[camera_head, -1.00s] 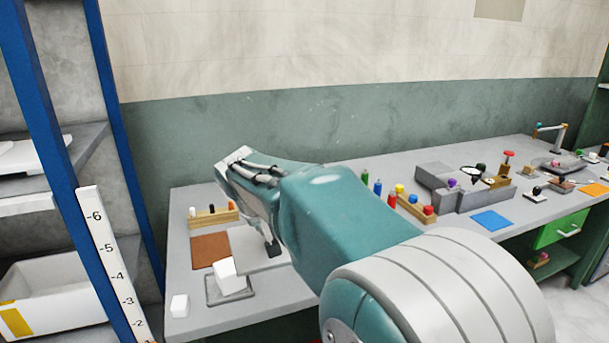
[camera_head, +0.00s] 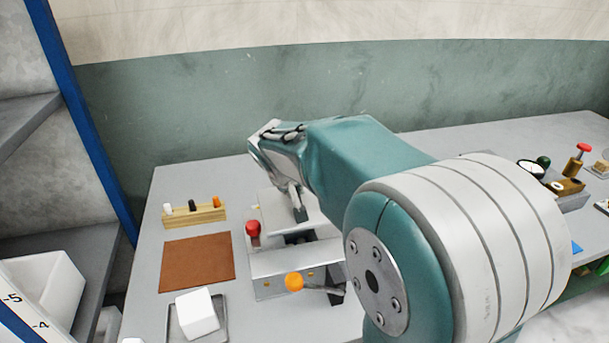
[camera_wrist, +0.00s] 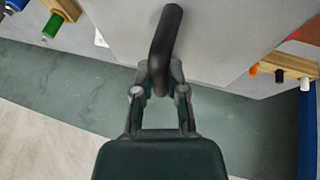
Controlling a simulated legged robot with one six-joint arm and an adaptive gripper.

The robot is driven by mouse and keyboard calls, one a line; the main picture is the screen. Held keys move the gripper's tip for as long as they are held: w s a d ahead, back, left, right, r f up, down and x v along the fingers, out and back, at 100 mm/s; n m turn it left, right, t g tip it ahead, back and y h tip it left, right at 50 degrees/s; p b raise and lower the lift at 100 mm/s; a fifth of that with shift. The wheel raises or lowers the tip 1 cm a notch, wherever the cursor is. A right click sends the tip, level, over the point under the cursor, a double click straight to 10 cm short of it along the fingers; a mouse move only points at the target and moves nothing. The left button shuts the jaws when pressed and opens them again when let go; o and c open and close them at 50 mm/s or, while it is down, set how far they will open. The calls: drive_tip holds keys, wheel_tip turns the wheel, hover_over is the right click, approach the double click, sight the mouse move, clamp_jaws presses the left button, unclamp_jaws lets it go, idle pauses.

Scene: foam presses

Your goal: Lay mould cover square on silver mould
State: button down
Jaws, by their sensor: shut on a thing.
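The mould cover (camera_head: 276,208) is a flat light grey plate with a dark upright handle. My gripper (camera_head: 298,205) is shut on that handle (camera_wrist: 168,32) and is above the plate, near its middle. In the wrist view, my gripper (camera_wrist: 160,82) has the black handle between its fingers, and the plate (camera_wrist: 215,40) is behind it. A silver block (camera_head: 285,262) with a red knob (camera_head: 253,228) and an orange ball lever (camera_head: 293,282), seemingly the silver mould, is just in front of the plate. My arm and the plate hide part of it. I cannot tell the gap between them.
A brown mat (camera_head: 200,263) lies to the left, with a wooden rack of pegs (camera_head: 194,214) behind it. A white block (camera_head: 198,312) sits on a small grey tray at the front left. Blue shelving stands at the far left.

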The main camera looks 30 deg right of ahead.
sight(288, 220)
drive_tip(key=shift+w+d+f, duration=0.1)
drive_tip(key=shift+d+f, duration=0.3)
wheel_tip(288, 220, down, 3)
drive_tip(key=shift+a+f, duration=0.15)
drive_tip(key=shift+f, duration=1.5)
drive_tip(key=shift+f, duration=0.45)
drive_tip(key=c, duration=0.6)
unclamp_jaws()
drive_tip(key=shift+f, duration=0.1)
drive_tip(key=v, duration=1.2)
drive_tip(key=s+a+y, duration=0.1)
drive_tip(key=s+a, duration=0.1)
drive_tip(key=s, duration=0.4)
drive_tip(key=s+a+n+y, duration=0.1)
drive_tip(key=s+a, duration=0.1)
drive_tip(key=s, duration=0.5)
drive_tip(key=s+a+t+y, duration=0.1)
drive_tip(key=s+a+y, duration=0.1)
drive_tip(key=s, duration=0.5)
drive_tip(key=shift+f, duration=0.15)
